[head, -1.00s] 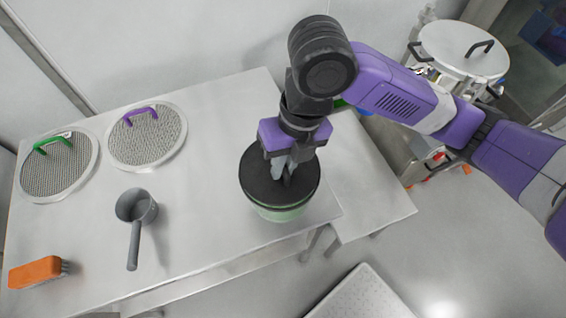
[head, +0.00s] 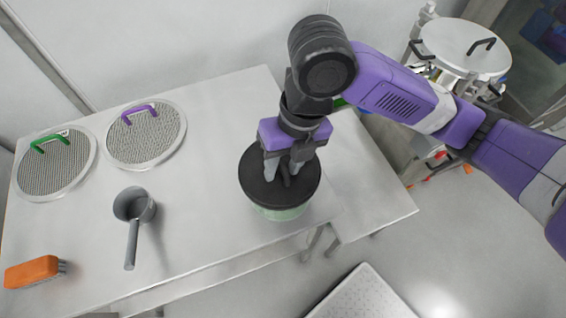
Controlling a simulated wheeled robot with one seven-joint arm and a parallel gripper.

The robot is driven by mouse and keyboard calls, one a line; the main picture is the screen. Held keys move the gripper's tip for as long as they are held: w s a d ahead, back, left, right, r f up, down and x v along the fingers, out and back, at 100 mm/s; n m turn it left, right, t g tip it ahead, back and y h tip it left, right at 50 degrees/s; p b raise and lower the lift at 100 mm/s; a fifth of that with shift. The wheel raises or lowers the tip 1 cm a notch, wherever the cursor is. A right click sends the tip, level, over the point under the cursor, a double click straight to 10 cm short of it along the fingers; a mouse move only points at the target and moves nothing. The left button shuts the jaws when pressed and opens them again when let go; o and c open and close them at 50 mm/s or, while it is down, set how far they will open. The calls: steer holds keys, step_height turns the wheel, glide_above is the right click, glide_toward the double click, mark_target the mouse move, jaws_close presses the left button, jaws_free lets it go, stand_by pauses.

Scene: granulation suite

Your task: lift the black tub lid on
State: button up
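The black tub lid (head: 253,187) is a round disc with a small dark handle (head: 286,178) at its middle. It sits on top of the pale green tub (head: 282,213) near the table's right front corner, and it looks level. My gripper (head: 283,174) points down over the lid. Its fingers are spread apart on either side of the handle, with a gap between them and the handle. The far side of the tub and part of the lid are hidden by the lid and my gripper.
On the table (head: 200,225) lie a grey scoop (head: 134,210), a sieve with a green handle (head: 56,168), a sieve with a purple handle (head: 145,136) and an orange brush (head: 32,272). A steel vessel (head: 463,55) stands at the upper right. The table's middle is clear.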

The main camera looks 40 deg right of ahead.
step_height(320, 180, up, 8)
steer(key=d, duration=0.1)
steer(key=shift+s+d+f, duration=0.2)
steer(key=shift+s+d, duration=0.05)
stand_by(0.7)
